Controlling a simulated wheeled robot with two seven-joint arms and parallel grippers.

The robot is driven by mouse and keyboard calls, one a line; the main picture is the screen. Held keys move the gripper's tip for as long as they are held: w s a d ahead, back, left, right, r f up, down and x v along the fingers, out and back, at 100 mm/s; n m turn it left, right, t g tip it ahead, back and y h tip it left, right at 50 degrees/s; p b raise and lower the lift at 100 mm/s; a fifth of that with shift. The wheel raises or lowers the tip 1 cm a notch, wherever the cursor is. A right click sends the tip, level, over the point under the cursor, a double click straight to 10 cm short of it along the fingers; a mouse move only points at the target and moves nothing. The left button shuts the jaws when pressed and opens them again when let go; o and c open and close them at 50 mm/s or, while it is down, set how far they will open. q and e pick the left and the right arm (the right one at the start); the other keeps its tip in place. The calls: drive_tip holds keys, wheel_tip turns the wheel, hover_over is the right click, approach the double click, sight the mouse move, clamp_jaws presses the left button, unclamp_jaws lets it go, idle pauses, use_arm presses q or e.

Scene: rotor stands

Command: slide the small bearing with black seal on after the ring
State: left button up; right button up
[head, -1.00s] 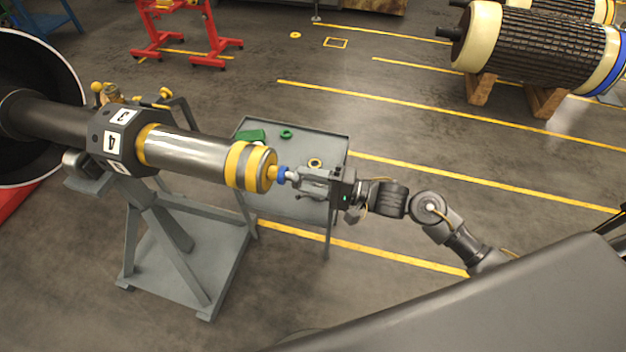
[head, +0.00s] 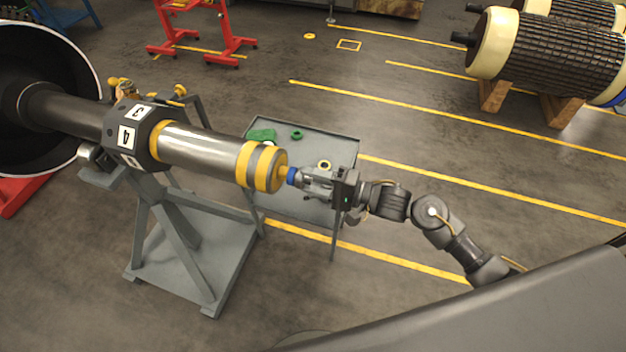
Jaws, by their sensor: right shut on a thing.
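The rotor shaft (head: 205,153) lies level on a grey stand. It has yellow bands near its end and a thin yellow stub (head: 283,173) pointing right. A blue ring (head: 292,176) sits around the stub. My right gripper (head: 303,180) is right of the ring, level with the stub, its fingers pointing left at the shaft end. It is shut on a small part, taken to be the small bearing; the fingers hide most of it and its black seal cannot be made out. Whether the part touches the ring cannot be told. My left gripper is not in view.
A grey table (head: 345,146) stands behind the shaft end and gripper. The grey stand (head: 180,238) supports the shaft. The floor right of the table is open.

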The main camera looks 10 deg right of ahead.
drive_tip(key=shift+a+r, duration=0.1)
drive_tip(key=shift+w+a+p, duration=0.15)
drive_tip(key=shift+a+p, duration=0.05)
drive_tip(key=shift+p, duration=0.25)
drive_tip(key=o, duration=1.5)
drive_tip(key=p+v, duration=0.3)
drive_tip(key=v, duration=0.6)
drive_tip(key=shift+p, duration=0.4)
